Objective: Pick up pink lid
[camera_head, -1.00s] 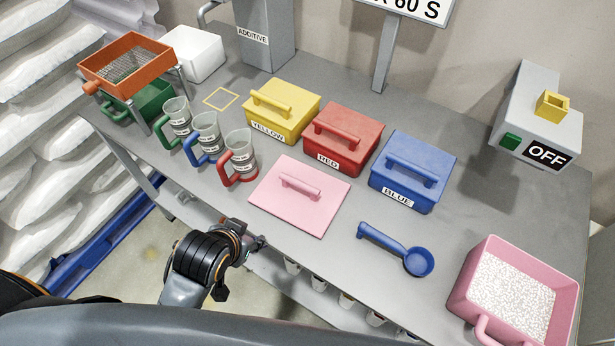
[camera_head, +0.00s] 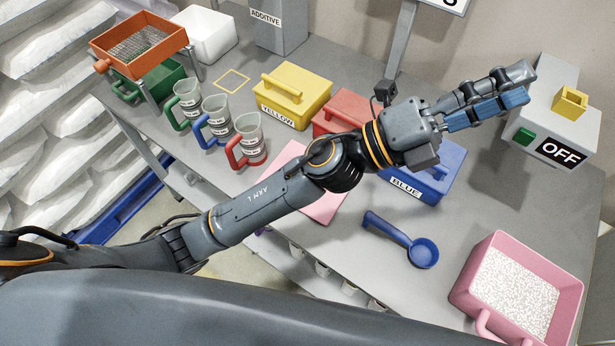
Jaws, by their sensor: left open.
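The pink lid (camera_head: 325,208) lies flat on the grey table in front of the red and blue boxes. My left arm passes over it and hides its middle and its handle; only its back left part and its front right part show. My left gripper (camera_head: 523,84) is open, with nothing seen between its fingers. It is up in the air, well to the right of the lid and beyond it, in front of the OFF switch box in the picture. My right gripper is not in view.
A yellow box (camera_head: 291,97), a red box (camera_head: 343,108) and a blue box (camera_head: 447,172) stand in a row behind the lid. Measuring cups (camera_head: 249,141) stand left of it. A blue scoop (camera_head: 424,252) and a pink tub of white granules (camera_head: 575,292) are to the right. The switch box (camera_head: 545,140) stands back right.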

